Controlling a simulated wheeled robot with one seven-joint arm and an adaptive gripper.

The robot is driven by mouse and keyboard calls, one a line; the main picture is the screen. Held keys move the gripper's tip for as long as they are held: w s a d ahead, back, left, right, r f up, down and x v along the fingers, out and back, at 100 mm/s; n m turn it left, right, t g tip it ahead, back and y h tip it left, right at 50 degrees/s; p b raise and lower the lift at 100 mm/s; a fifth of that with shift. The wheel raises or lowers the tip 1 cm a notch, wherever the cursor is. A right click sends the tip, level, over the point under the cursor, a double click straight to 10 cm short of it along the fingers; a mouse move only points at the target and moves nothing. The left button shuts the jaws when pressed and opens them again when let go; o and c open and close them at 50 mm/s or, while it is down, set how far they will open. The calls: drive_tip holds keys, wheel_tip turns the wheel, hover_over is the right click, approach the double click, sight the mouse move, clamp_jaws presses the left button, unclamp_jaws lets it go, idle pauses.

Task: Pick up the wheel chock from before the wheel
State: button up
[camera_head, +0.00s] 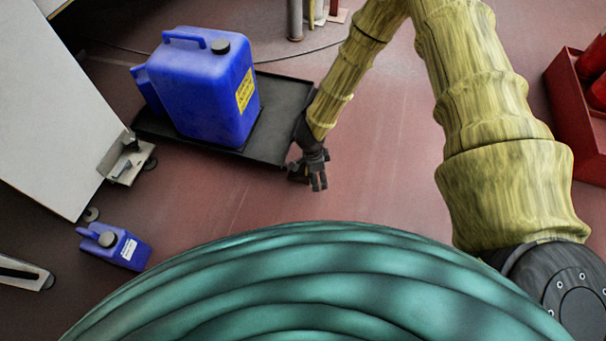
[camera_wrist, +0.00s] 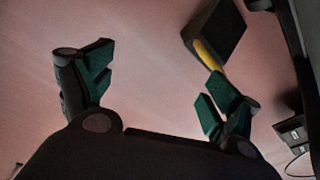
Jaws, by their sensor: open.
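A dark block with a yellow edge, which looks like the wheel chock (camera_wrist: 220,32), lies on the floor at the upper right of the wrist view. In the head view only a small dark piece beside my gripper may be it; the gripper hides most of it. My gripper (camera_head: 317,183) is low over the floor by the front right corner of the black tray. In the wrist view my gripper (camera_wrist: 157,90) is open with nothing between its fingers. The right finger overlaps the chock's lower end; I cannot tell if they touch.
A big blue canister (camera_head: 205,95) stands on the black tray (camera_head: 285,125). A small blue container (camera_head: 115,247) lies at lower left near a white cabinet (camera_head: 50,110) on castors. A red crate (camera_head: 575,130) is at the right. The floor right of my gripper is clear.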

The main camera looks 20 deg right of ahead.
sight(303, 168)
drive_tip(key=w+m, duration=0.1)
drive_tip(key=w, duration=0.1)
drive_tip(key=w+a+m+y, duration=0.1)
drive_tip(key=w+m, duration=0.1)
drive_tip(key=w, duration=0.1)
drive_tip(key=w+r+m+b, duration=0.1)
drive_tip(key=w+m, duration=0.1)
drive_tip(key=shift+w+a, duration=0.25)
drive_tip(key=shift+w, duration=0.15)
wheel_tip(303, 168, down, 6)
drive_tip(key=b, duration=0.2)
drive_tip(key=shift+r+b, duration=0.15)
drive_tip(key=shift+b, duration=0.15)
drive_tip(key=shift+a+f+b, duration=0.25)
drive_tip(key=shift+f+b, duration=0.7)
drive_tip(key=shift+f, duration=0.3)
drive_tip(key=shift+a+f+b, duration=0.2)
drive_tip(key=shift+f+b, duration=0.75)
drive_tip(key=shift+f, duration=0.3)
drive_tip(key=shift+w, duration=0.1)
drive_tip(key=c, duration=1.4)
drive_tip(key=shift+r, duration=0.15)
